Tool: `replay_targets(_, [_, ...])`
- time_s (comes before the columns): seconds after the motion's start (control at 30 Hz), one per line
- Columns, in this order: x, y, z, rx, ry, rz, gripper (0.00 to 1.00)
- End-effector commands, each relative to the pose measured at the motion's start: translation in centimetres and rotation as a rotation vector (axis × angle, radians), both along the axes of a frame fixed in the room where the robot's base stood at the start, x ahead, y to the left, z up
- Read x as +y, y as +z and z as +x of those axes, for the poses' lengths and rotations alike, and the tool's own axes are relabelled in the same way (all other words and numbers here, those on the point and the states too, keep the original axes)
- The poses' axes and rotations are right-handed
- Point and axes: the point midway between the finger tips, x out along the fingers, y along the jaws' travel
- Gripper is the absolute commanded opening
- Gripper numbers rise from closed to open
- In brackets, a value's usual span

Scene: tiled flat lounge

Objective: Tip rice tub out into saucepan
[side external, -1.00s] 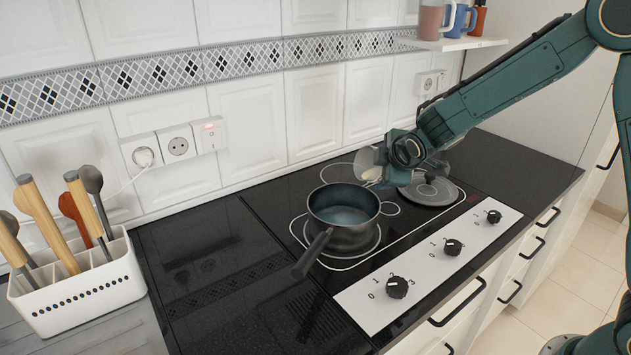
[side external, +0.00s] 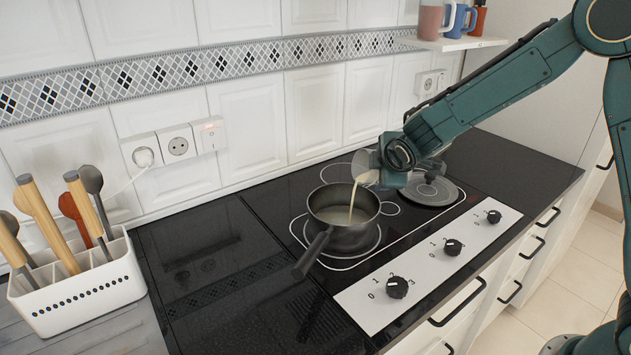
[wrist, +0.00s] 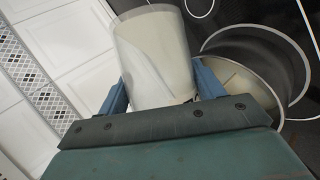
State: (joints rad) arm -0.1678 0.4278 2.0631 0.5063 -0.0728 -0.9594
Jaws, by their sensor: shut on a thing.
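The rice tub (side external: 362,166) is a clear cup, tilted with its mouth toward the saucepan (side external: 345,232). My gripper (side external: 384,166) is shut on it, above and to the right of the pan. A pale stream of rice (side external: 352,203) falls from the tub's mouth into the pan. The dark saucepan stands on the front hob ring, handle toward the front left, with a pale layer inside. In the wrist view the tub (wrist: 155,55) sits between my two blue fingers with pale rice inside. The saucepan (wrist: 297,72) shows at right, partly hidden by my gripper.
A grey round plate (side external: 430,192) lies on the hob behind, right of the pan. Control knobs (side external: 397,288) line the hob's front. A white utensil holder (side external: 75,296) stands at left. A shelf with mugs (side external: 452,43) hangs at upper right. The counter between holder and pan is clear.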

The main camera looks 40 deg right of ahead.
Motion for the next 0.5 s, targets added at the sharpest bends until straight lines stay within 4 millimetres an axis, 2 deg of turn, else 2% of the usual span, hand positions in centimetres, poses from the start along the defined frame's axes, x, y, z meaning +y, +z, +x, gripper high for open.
replay_targets(0.5, [0.49,0.29,0.14,0.008,0.000,-0.038,0.40])
